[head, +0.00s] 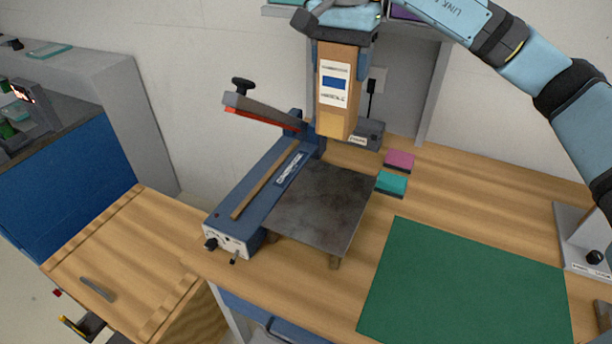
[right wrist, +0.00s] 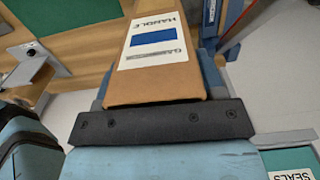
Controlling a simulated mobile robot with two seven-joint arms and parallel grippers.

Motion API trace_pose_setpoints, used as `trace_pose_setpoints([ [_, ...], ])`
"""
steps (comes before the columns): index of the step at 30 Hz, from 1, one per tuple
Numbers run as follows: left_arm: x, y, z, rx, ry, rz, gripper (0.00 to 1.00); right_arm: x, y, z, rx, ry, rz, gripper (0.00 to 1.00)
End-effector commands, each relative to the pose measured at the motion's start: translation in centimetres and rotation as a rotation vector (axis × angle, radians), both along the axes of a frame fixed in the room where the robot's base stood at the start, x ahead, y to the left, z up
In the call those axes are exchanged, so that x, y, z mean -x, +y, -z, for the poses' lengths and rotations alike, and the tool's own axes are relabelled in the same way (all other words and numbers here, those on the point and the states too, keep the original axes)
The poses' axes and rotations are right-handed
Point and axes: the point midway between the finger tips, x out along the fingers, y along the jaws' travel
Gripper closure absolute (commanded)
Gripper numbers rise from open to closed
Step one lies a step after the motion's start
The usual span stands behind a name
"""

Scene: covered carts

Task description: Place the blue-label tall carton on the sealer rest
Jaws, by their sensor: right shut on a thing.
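A tall brown carton (head: 338,110) with a white label and a blue block on it hangs upright in my right gripper (head: 343,58). The gripper is shut on its upper end. The right wrist view also shows the carton (right wrist: 165,80) between the fingers (right wrist: 155,85), label showing. In the head view the carton is in front of the wall, above the back of the sealer (head: 262,190). The sealer is blue with a raised red-edged arm. A dark metal plate (head: 322,207), apparently the sealer rest, is bare beside it. My left gripper is out of view.
A pink block (head: 399,160) and a teal block (head: 391,183) lie right of the plate. A green mat (head: 465,285) covers the front right of the bench. A grey box (head: 365,135) stands behind the carton. A wooden-topped cart (head: 125,255) is at left.

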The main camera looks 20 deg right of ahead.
Motion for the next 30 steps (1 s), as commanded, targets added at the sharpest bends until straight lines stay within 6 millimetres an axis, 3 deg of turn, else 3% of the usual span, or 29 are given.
trace_pose_setpoints([
  [15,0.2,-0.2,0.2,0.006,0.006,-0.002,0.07,0.1,0.0,12.8,0.001,0.004,0.001,0.72],
  [25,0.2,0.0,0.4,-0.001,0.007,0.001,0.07,0.1,0.0,15.8,0.001,0.003,0.0,0.72],
  [30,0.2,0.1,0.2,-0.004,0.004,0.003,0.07,0.1,0.0,18.4,0.001,0.004,0.001,0.72],
])
